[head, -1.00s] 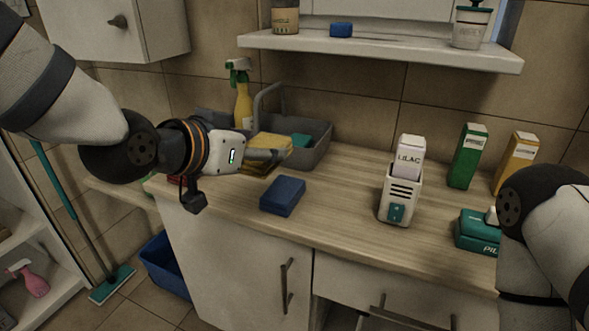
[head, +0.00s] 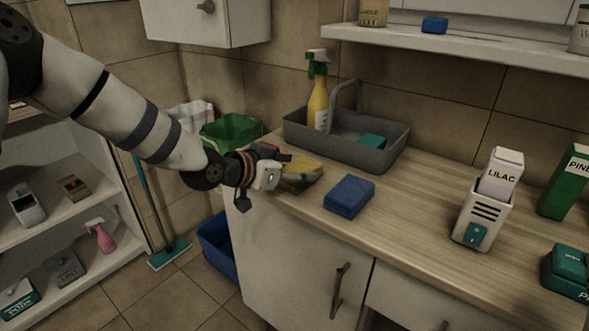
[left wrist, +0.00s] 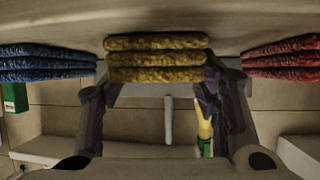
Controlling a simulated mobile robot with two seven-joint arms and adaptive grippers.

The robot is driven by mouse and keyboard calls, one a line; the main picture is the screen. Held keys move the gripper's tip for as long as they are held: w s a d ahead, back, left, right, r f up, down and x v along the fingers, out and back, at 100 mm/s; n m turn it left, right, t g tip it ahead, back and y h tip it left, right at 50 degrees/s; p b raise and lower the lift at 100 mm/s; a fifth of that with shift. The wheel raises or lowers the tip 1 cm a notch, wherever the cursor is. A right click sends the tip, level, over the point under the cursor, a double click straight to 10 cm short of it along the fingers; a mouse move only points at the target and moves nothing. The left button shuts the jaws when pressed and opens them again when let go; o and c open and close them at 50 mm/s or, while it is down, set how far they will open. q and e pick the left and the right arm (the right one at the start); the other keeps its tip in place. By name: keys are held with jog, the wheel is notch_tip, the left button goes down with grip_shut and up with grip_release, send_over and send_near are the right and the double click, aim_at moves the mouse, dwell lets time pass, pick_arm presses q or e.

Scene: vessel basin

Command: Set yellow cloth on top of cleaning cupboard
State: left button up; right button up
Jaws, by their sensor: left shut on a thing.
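In the left wrist view, the yellow cloth (left wrist: 155,59) sits between the two fingers of my left gripper (left wrist: 155,88), level with the blue and red cloths. I cannot tell whether it still touches the counter. A white wall cupboard (head: 215,22) hangs at the upper left, and a white base cupboard (head: 300,248) stands under the counter; neither is labelled as the cleaning cupboard. My right gripper is out of view.
A blue cloth (head: 349,195) lies right of the yellow one; a red cloth (left wrist: 283,57) lies on its other side. The grey caddy (head: 385,158) with a yellow spray bottle (head: 317,98) stands behind. A lilac box (head: 500,172) stands in a white holder (head: 482,218) at right.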

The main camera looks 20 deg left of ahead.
pick_arm(q)
jog(key=o, duration=1.1)
